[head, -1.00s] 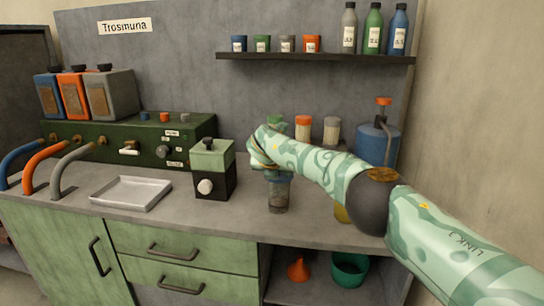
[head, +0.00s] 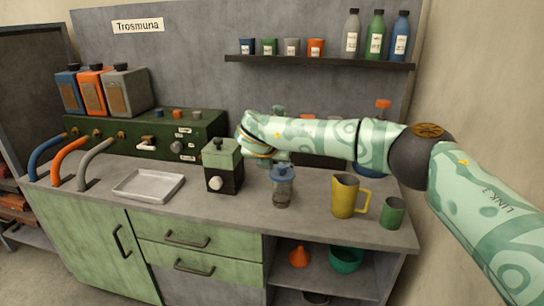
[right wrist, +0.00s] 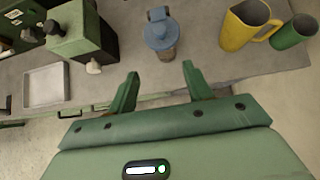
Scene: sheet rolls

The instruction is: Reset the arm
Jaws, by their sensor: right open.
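My right arm comes in from the right in the head view and reaches across the back of the counter. Its hand end is folded near the green and black grinder box, and the fingers are hidden in that view. In the right wrist view my right gripper (right wrist: 157,85) is open and empty. Its fingers point toward a jar with a blue top (right wrist: 160,35), which stands upright on the counter, apart from the fingers. The jar also shows in the head view (head: 283,187), below the arm. My left gripper is not in view.
The counter holds a grinder box (head: 223,168), a metal tray (head: 148,185), a yellow jug (head: 345,196) and a green cup (head: 393,212). A shelf (head: 320,62) with small pots and bottles hangs behind. Three curved spouts (head: 70,158) stand at left.

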